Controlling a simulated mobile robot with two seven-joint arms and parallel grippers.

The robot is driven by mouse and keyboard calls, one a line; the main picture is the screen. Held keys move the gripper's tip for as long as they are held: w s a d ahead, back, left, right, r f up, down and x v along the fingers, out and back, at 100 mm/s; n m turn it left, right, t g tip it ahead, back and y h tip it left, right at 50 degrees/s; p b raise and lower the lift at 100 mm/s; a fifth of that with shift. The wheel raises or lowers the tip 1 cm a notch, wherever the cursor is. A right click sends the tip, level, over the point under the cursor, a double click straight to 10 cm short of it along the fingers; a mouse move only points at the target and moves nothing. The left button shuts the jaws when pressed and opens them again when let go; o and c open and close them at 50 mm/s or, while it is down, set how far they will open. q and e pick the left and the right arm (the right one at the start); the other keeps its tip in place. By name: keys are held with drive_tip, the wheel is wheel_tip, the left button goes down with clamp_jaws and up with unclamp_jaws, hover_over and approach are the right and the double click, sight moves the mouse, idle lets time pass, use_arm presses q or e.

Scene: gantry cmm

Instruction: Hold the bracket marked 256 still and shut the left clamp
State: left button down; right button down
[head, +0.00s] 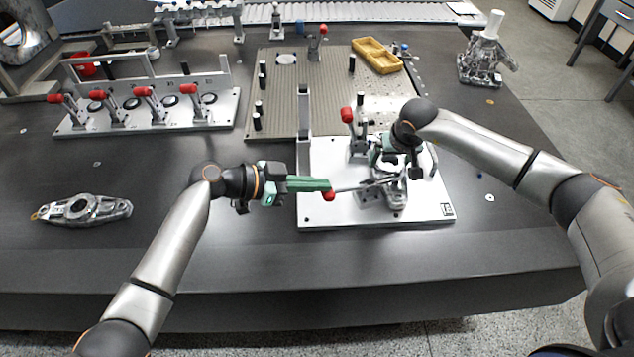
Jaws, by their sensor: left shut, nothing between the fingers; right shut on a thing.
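A white fixture plate (340,212) lies on the dark table and carries a grey metal bracket (397,198); no number is readable on it. A clamp lever with a red tip (329,196) lies low across the left front of the plate, pointing left. A second clamp with a red knob (347,115) stands upright behind it. My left gripper (328,185) is shut and empty, its green fingertips right at the low red tip; I cannot tell whether they touch. My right gripper (388,165) is shut on the bracket from above, and its wrist partly hides the contact.
A plate with several red-handled clamps (150,115) stands at back left. A loose metal part (84,209) lies at left. A pegged grid plate (285,95) and a yellow tray (377,55) are behind. A metal casting (484,62) stands at back right. The front table strip is clear.

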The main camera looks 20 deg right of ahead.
use_arm(q)
drive_tip(key=shift+s+a+f, duration=0.15)
drive_tip(key=shift+a+f, duration=0.15)
drive_tip(key=shift+f, duration=0.5)
use_arm(e)
drive_tip(key=shift+r, duration=0.15)
use_arm(q)
drive_tip(key=shift+r, duration=0.35)
use_arm(e)
drive_tip(key=shift+d, duration=0.1)
use_arm(q)
drive_tip(key=a, duration=0.8)
drive_tip(key=shift+a+f, duration=0.15)
drive_tip(key=shift+a, duration=0.25)
use_arm(e)
unclamp_jaws()
use_arm(q)
drive_tip(key=shift+r+p, duration=0.35)
drive_tip(key=shift+p, duration=0.1)
use_arm(e)
drive_tip(key=v, duration=1.2)
drive_tip(key=shift+s+r, duration=0.15)
